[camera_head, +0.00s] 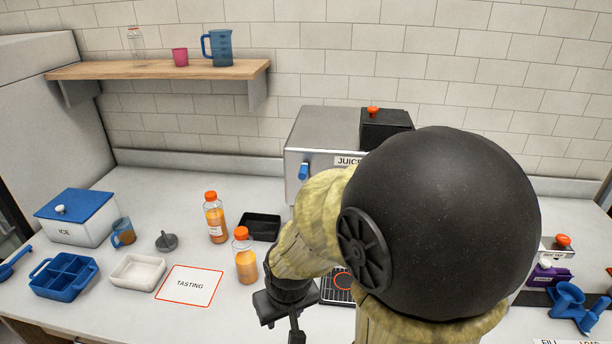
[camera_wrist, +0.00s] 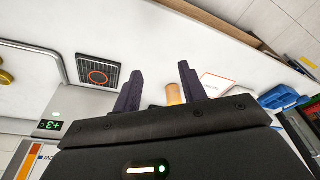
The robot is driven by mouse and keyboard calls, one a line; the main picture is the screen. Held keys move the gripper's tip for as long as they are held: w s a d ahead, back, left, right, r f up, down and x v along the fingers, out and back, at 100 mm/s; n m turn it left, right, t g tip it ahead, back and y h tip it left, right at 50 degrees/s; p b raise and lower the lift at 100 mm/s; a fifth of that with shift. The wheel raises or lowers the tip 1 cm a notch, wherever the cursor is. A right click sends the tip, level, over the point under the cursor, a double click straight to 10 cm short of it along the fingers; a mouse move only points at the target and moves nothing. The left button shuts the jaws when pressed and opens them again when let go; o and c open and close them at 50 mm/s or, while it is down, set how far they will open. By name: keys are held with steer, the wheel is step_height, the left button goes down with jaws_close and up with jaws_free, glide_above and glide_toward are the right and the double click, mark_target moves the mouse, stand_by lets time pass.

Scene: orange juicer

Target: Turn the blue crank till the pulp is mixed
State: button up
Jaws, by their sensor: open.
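The steel juicer (camera_head: 318,128) stands at the back, labelled "JUICE…", and my arm covers much of its front. A small blue handle (camera_head: 303,171) shows on its front left; I cannot tell whether this is the crank. No pulp is visible. My gripper (camera_head: 294,322) is low in front of the juicer, partly cut off by the frame's bottom edge. In the wrist view my gripper (camera_wrist: 159,82) has its two dark fingers apart. An orange bottle (camera_wrist: 173,93) shows beyond the gap, and nothing is held.
Two orange-capped juice bottles, one nearer (camera_head: 246,262) and one behind (camera_head: 214,222), stand left of my gripper. A black tray (camera_head: 260,228), tasting card (camera_head: 190,286), white tray (camera_head: 138,270) and ice box (camera_head: 75,225) lie leftward. A blue device (camera_head: 568,300) stands far right.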

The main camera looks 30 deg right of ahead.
steer(key=w+f+n+h+p, duration=0.2)
steer(key=w+f+n+p, duration=0.25)
steer(key=p, duration=0.45)
steer(key=w+d+r+n+t+h+p, duration=0.1)
steer(key=d+n+t+h+p, duration=0.1)
steer(key=d+n+h+p, duration=0.45)
steer(key=w+r+n+t+p, duration=0.3)
steer(key=r+n+t, duration=0.2)
steer(key=r+n, duration=0.3)
steer(key=w+r+n+t+h+p, duration=0.1)
steer(key=w+r+n+t+p, duration=0.2)
steer(key=r+n+t, duration=0.2)
step_height(320, 180, up, 3)
steer(key=n, duration=0.3)
steer(key=shift+w+d+p, duration=0.3)
steer(key=shift+d, duration=0.05)
steer(key=shift+h, duration=0.25)
